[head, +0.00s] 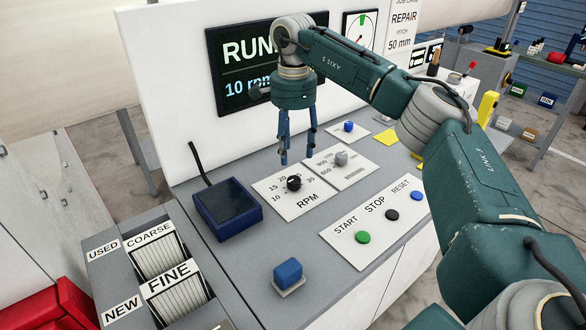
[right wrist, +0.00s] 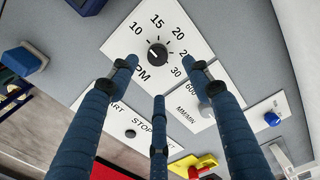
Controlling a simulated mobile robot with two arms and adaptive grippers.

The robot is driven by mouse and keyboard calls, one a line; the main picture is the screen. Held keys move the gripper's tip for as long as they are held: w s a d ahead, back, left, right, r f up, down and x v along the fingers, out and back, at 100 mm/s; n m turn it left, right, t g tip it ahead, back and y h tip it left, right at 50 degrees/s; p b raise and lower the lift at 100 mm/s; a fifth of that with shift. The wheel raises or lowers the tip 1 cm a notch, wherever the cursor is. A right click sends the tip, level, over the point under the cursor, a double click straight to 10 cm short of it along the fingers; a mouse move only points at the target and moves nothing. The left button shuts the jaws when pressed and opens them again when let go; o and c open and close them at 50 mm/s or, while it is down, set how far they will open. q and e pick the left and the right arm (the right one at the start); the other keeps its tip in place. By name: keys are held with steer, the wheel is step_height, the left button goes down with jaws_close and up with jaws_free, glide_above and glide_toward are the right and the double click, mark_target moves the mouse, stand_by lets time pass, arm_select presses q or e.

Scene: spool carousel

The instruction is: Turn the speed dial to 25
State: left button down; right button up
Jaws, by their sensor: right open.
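The speed dial is a black round knob (head: 294,183) on a white RPM plate (head: 303,206), with numbers from 10 to 30 around it. It also shows in the right wrist view (right wrist: 157,54), where its light mark seems to point towards the 10 side. The 25 is partly covered there. The dark display (head: 240,75) reads 10 rpm, its top word partly hidden by my arm. My right gripper (head: 297,154) is open and empty, its blue fingers pointing down above the dial, apart from it. In the right wrist view its fingertips (right wrist: 162,77) spread below the knob.
A second plate with a grey knob (head: 341,158) lies just right of the dial. START, STOP and RESET buttons (head: 391,215) are in front. A dark blue tray (head: 228,208) stands left, and a blue block switch (head: 288,272) sits near the front edge.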

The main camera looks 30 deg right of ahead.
steer(key=p, duration=0.1)
glide_above(294, 179)
steer(key=f, duration=0.4)
steer(key=shift+s+a+f, duration=0.1)
steer(key=shift+s, duration=0.15)
steer(key=f, duration=0.3)
steer(key=f+p, duration=0.1)
steer(key=shift+w+f, duration=0.15)
steer(key=shift+w, duration=0.15)
steer(key=shift+f, duration=0.55)
arm_select(q)
steer(key=shift+w+a+r, duration=0.1)
steer(key=shift+w+r, duration=0.05)
steer(key=shift+r, duration=0.4)
steer(key=shift+w+r, duration=0.1)
steer(key=shift+r, duration=0.45)
arm_select(e)
steer(key=shift+f, duration=0.1)
steer(key=shift+c, duration=1.3)
steer(key=c, duration=0.9)
arm_select(q)
steer(key=shift+s, duration=0.35)
